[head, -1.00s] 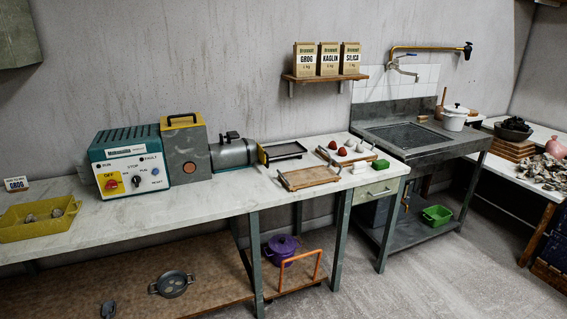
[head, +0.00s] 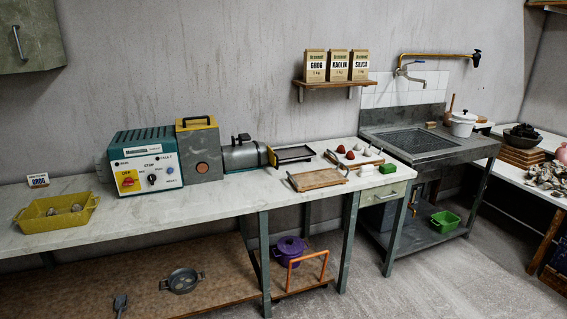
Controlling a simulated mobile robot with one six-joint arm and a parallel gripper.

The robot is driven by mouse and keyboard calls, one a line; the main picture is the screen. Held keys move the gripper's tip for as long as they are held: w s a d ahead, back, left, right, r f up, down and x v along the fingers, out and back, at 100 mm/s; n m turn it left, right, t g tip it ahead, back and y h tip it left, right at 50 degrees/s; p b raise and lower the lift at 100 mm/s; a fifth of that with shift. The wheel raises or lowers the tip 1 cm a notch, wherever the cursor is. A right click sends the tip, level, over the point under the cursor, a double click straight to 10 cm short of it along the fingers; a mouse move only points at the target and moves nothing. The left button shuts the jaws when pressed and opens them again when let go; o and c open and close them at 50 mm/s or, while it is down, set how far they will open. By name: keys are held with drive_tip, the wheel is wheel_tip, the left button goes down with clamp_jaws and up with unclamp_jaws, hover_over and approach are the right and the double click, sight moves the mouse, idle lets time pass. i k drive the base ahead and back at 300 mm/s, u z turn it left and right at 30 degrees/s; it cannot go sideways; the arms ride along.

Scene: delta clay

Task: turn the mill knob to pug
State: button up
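The mill (head: 146,160) is a teal box with a pale control panel, standing on the left part of the long bench. Its panel has a yellow and red OFF switch at the left, a small black knob (head: 152,179) below the word STOP, and a blue button at the right. The knob's pointer is too small to read. My gripper is not in view.
A yellow tray (head: 58,213) with lumps sits left of the mill on the bench (head: 232,206). A sink (head: 412,141) stands beyond. The floor in front is clear at right.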

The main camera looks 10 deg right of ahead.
sight(151, 178)
drive_tip(key=u, duration=0.1)
drive_tip(key=i, duration=0.95)
drive_tip(key=z, duration=0.1)
